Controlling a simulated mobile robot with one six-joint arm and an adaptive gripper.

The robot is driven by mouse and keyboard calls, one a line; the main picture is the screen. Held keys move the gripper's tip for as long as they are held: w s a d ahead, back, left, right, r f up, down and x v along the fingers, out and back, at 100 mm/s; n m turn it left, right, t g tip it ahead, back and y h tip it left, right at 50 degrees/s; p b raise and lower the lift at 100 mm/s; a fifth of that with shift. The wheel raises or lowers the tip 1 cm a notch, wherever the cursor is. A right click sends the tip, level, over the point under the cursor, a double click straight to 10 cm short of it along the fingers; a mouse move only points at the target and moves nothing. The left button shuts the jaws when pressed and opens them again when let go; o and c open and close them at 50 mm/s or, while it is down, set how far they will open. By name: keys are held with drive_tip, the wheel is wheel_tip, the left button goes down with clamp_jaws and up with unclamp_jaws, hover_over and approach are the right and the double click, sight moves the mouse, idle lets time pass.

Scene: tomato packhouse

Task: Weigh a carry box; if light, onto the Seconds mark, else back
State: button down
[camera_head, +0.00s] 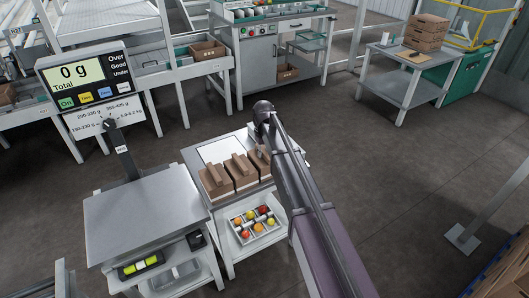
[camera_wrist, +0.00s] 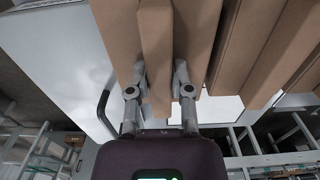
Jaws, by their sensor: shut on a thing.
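Three brown carry boxes with raised handles stand in a row on the steel table: a left box (camera_head: 214,183), a middle box (camera_head: 241,173) and a right box (camera_head: 260,162) partly hidden by my arm. My gripper is mostly hidden in the head view at the right box. In the wrist view my gripper (camera_wrist: 160,88) is shut on a carry box handle (camera_wrist: 156,50), with a finger on each side. The box seems still in its row. The scale's plate (camera_head: 143,207) is empty, and its display (camera_head: 75,76) reads 0 g. I cannot make out a Seconds mark.
A white panel (camera_head: 222,149) lies behind the boxes on the table. Other boxes (camera_wrist: 240,50) stand close beside the held one in the wrist view. A fruit tray (camera_head: 255,226) is on the lower shelf. A sign post (camera_head: 124,152) rises behind the scale plate.

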drive_tip(key=shift+f, duration=0.25)
drive_tip(key=shift+c, duration=2.2)
unclamp_jaws()
drive_tip(key=c, duration=0.3)
drive_tip(key=shift+r, duration=0.15)
drive_tip(key=shift+s+r+p, duration=0.1)
drive_tip(key=shift+r+p, duration=3.2)
drive_tip(key=shift+r, duration=0.1)
